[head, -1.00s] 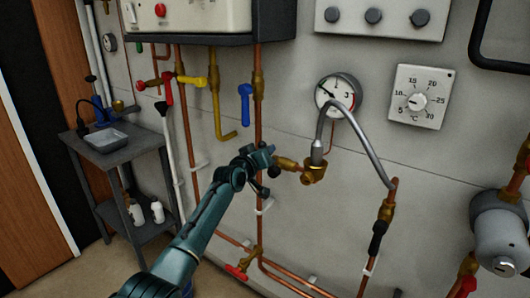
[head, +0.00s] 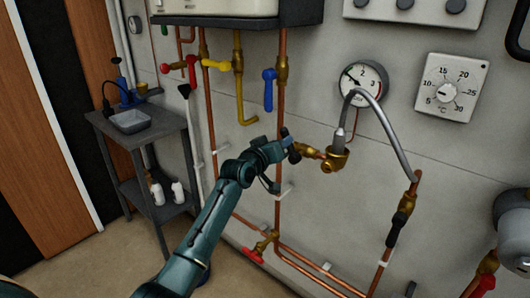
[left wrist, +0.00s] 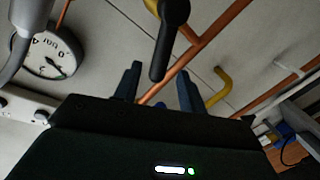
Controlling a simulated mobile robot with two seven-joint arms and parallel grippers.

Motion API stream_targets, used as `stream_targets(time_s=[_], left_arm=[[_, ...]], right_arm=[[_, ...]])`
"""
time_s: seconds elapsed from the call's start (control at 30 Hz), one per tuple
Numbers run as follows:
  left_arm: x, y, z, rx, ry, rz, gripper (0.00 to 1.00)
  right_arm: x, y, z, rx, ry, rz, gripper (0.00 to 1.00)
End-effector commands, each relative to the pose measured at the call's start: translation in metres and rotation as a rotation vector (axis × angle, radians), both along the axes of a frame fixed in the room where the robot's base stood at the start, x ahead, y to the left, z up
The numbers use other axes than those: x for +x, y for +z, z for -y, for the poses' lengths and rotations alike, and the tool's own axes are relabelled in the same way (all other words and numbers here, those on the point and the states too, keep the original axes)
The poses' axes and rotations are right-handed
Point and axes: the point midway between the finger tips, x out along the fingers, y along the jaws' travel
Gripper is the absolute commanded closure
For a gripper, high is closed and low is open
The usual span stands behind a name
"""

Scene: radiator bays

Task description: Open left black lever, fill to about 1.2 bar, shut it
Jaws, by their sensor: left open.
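The left black lever (left wrist: 170,40) hangs in front of my left gripper in the left wrist view, between the camera and the pipes. My right gripper is not in view.
A grey braided hose (head: 378,112) arches from the brass valve to a right-hand pipe with another black lever (head: 396,230). A blue lever (head: 268,90), yellow pipe (head: 240,90) and red tap (head: 254,256) are nearby. A grey trolley (head: 150,140) stands left.

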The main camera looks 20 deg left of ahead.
Motion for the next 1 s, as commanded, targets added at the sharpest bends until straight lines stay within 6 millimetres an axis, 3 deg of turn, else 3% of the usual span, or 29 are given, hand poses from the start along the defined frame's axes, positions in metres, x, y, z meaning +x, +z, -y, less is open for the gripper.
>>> stream_targets(time_s=[0.2, 0.4, 0.6, 1.0], left_arm=[[-0.040, 0.002, -0.008, 0.001, 0.001, 0.000, 0.59], [-0.066, 0.006, -0.012, 0.001, 0.001, 0.000, 0.59], [-0.077, 0.007, -0.014, 0.000, 0.001, 0.000, 0.59], [-0.077, 0.007, -0.014, 0.001, 0.001, 0.000, 0.59]], right_arm=[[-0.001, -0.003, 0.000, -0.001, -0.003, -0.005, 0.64], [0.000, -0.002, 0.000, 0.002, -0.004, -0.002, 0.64], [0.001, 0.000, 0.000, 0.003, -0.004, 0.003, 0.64], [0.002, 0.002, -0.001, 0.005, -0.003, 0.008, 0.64]])
